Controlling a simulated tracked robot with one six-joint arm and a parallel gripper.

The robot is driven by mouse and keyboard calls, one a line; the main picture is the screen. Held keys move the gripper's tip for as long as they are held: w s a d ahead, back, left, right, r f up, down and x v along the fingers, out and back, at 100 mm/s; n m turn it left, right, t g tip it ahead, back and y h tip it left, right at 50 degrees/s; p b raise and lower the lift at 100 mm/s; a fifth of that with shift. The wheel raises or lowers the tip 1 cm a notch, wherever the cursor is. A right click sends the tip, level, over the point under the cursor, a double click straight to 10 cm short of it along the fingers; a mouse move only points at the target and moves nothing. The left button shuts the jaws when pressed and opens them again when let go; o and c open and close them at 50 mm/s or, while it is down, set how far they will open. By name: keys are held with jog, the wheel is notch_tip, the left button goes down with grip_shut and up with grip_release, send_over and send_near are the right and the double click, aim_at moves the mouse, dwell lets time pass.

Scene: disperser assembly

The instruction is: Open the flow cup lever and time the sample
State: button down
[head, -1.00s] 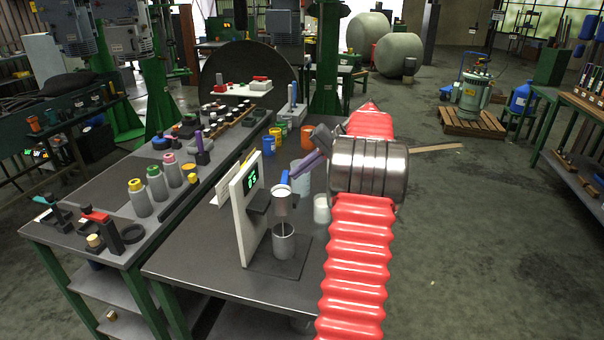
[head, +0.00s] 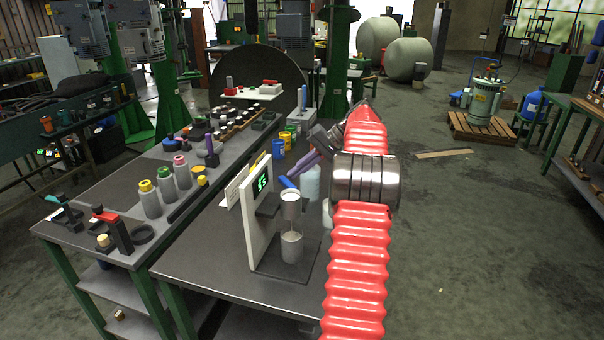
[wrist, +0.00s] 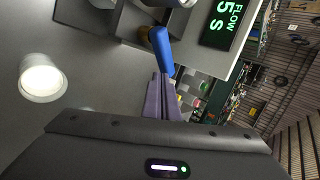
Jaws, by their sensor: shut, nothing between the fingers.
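The flow cup (head: 291,204) is a small pale metal cup held on a bracket of the white stand (head: 251,226). Its blue lever (head: 286,183) points up and left in the head view; it also shows in the wrist view (wrist: 161,48). A thin stream runs from the cup down into the grey beaker (head: 291,248) below it. The display (head: 262,185) is lit green; in the wrist view the display (wrist: 224,22) reads FLOW 5 s. My gripper (head: 294,173), with purple fingers, is shut and empty, its tips (wrist: 163,78) right by the lever's end. I cannot tell whether they touch.
A pale translucent container (head: 311,182) stands behind the cup, near my fingers. A white cup (wrist: 41,78) stands on the bench in the wrist view. Several capped bottles (head: 165,183) stand on the left bench. The front of the stand's bench is clear.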

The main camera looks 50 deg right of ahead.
jog(key=shift+w+a, duration=0.85)
jog(key=shift+w, duration=0.1)
jog(key=shift+r, duration=0.1)
jog(key=v, duration=1.3)
jog(key=shift+s+d, duration=0.2)
jog(key=shift+a+r, duration=0.1)
jog(key=shift+r, duration=0.05)
dwell(0.5)
